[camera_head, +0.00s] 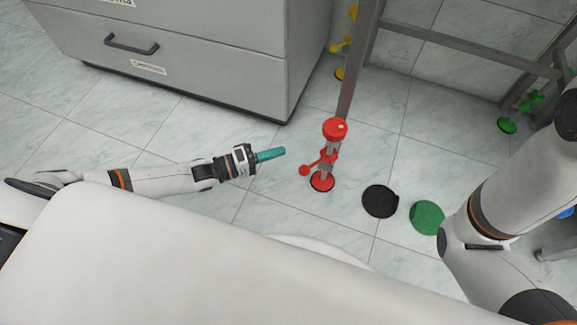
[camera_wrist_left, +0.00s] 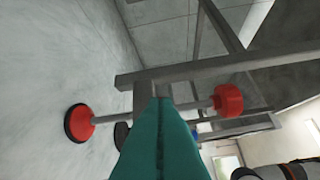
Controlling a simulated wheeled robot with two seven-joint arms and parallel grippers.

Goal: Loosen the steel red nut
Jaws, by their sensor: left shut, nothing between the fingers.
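A red and steel fixture stands on the floor in the middle of the head view. It has a red top piece (camera_head: 335,130), a steel rod and a red foot (camera_head: 321,182). A red nut with a side lever (camera_head: 322,163) sits low on the rod. My left gripper (camera_head: 283,152), with teal fingers, is shut and empty, apart from the fixture and left of it. In the left wrist view the fingers (camera_wrist_left: 163,102) cover the middle of the rod. The red foot (camera_wrist_left: 79,122) shows left of them and a red piece (camera_wrist_left: 228,100) right. My right gripper is out of view.
A grey drawer cabinet (camera_head: 215,70) stands behind on the left. A metal frame (camera_head: 440,45) rises behind the fixture, with yellow (camera_head: 340,47) and green (camera_head: 507,125) parts. A black disc (camera_head: 380,201) and a green disc (camera_head: 427,217) lie right of the fixture.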

